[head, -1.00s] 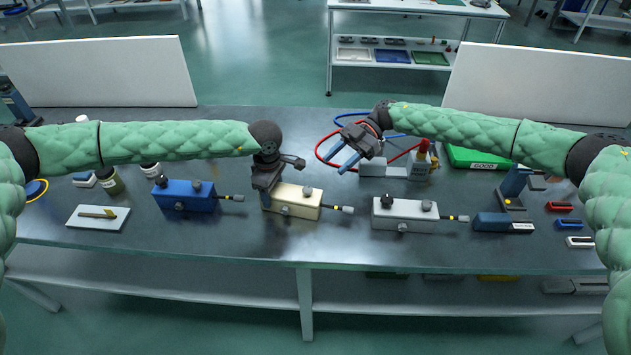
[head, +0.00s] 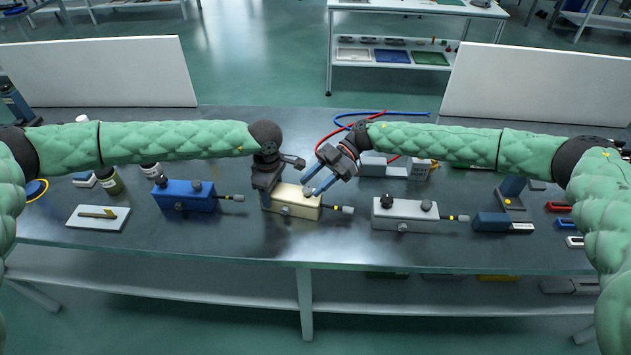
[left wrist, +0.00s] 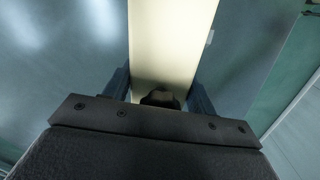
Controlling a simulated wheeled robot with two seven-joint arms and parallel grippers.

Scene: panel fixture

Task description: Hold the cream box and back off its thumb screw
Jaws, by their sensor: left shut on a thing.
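The cream box (head: 292,203) stands on the dark bench between a blue box and a grey-white box. My left gripper (head: 268,202) is shut on the left end of the cream box. In the left wrist view the pale box (left wrist: 170,45) runs between the two fingers, with a dark knob (left wrist: 160,98) close to the palm. My right gripper (head: 315,187) is open, its blue fingers apart, just above and right of the cream box. The thumb screw on top is partly hidden by the right fingers.
The blue box (head: 185,199) stands to the left and the grey-white box (head: 404,211) to the right. A white plate (head: 97,217) lies at front left. The bench front is clear.

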